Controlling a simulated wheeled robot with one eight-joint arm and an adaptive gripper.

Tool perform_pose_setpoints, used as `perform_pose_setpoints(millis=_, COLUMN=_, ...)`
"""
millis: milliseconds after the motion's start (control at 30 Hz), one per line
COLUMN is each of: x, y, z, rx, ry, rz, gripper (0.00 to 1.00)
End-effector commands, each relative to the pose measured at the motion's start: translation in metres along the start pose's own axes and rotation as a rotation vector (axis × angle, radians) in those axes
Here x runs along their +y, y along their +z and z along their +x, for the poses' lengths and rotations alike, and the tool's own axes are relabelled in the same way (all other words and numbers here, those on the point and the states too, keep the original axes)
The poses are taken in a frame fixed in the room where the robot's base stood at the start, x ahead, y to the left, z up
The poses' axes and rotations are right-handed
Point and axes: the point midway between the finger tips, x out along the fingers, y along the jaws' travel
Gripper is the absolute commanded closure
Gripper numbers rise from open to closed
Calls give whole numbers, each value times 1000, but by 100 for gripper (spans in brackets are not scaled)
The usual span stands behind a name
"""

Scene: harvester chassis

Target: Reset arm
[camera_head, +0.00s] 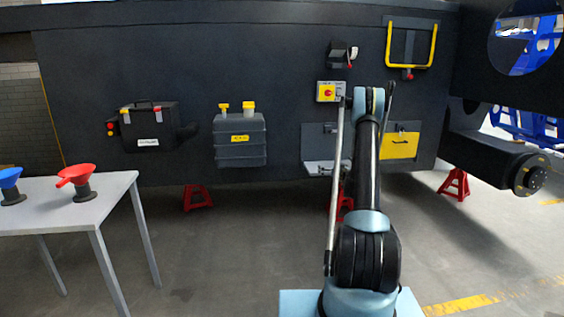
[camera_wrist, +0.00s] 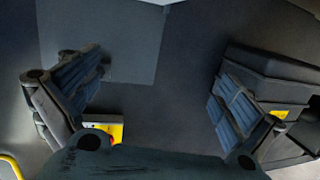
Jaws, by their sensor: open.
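My arm reaches up from the bottom of the head view toward the dark chassis wall (camera_head: 290,55). In the head view I cannot clearly make out the fingers, as the arm's upper joint covers that area. In the wrist view my gripper (camera_wrist: 160,82) is open, its two ribbed fingers wide apart with nothing between them. The dark wall and a grey panel (camera_wrist: 110,35) lie beyond the fingers. A yellow box with a red knob (camera_wrist: 105,130) shows partly behind the gripper body; it also shows in the head view (camera_head: 327,92).
On the wall are a grey tank (camera_head: 240,145), a black box (camera_head: 150,128), a yellow-framed handle (camera_head: 410,45) and an opened compartment (camera_head: 325,145) with a yellow panel (camera_head: 399,146). Red stands (camera_head: 197,197) are below. A table (camera_head: 60,220) bears blue (camera_head: 10,178) and red (camera_head: 76,176) funnels. Floor between is clear.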

Motion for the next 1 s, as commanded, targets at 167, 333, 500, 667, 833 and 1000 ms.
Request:
perform_pose_setpoints(millis=167, x=-30, y=-40, z=-16, rx=-57, ry=-46, rz=8, gripper=0)
perform_pose_setpoints(millis=333, x=-60, y=-72, z=-36, rx=-117, ry=-86, rz=21, gripper=0)
perform_pose_setpoints(millis=500, x=-88, y=-98, z=-61, rx=-182, ry=-118, rz=32, gripper=0)
perform_pose_setpoints(millis=667, x=-117, y=-119, z=-88, rx=-246, ry=-144, rz=43, gripper=0)
perform_pose_setpoints(millis=833, x=-145, y=-136, z=-121, rx=-318, ry=-165, rz=57, gripper=0)
perform_pose_setpoints(millis=1000, x=-173, y=-148, z=-158, rx=-392, ry=-178, rz=69, gripper=0)
